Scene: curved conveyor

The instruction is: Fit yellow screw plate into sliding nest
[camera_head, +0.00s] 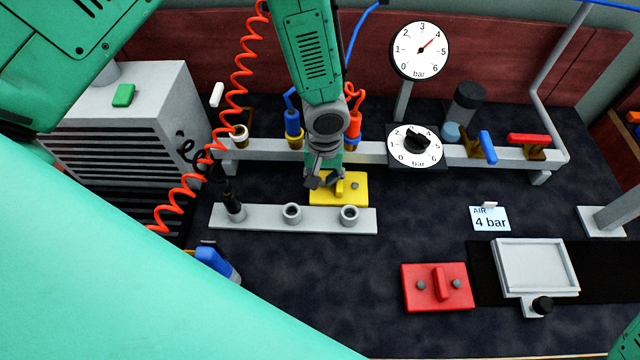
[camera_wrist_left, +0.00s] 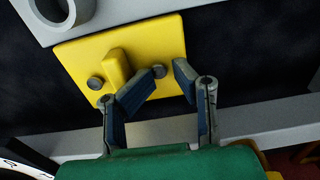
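The yellow screw plate (camera_head: 357,196) lies on the dark bench, between the grey socket strip and the pipe rail. It has a raised yellow handle and two grey screws; it also shows in the left wrist view (camera_wrist_left: 85,52). My left gripper (camera_head: 328,182) is over the plate. In the left wrist view its fingers (camera_wrist_left: 166,72) are apart, with one screw between the tips and the handle outside them, beside one finger. It holds nothing. The sliding nest (camera_head: 572,270), an empty grey tray with a black knob, sits on a black track at right. My right gripper is not in view.
A red screw plate (camera_head: 410,294) lies left of the nest. The socket strip (camera_head: 260,217) and the pipe rail (camera_head: 375,152) flank the yellow plate. A red coiled hose (camera_head: 241,75) hangs at left. The bench between strip and red plate is clear.

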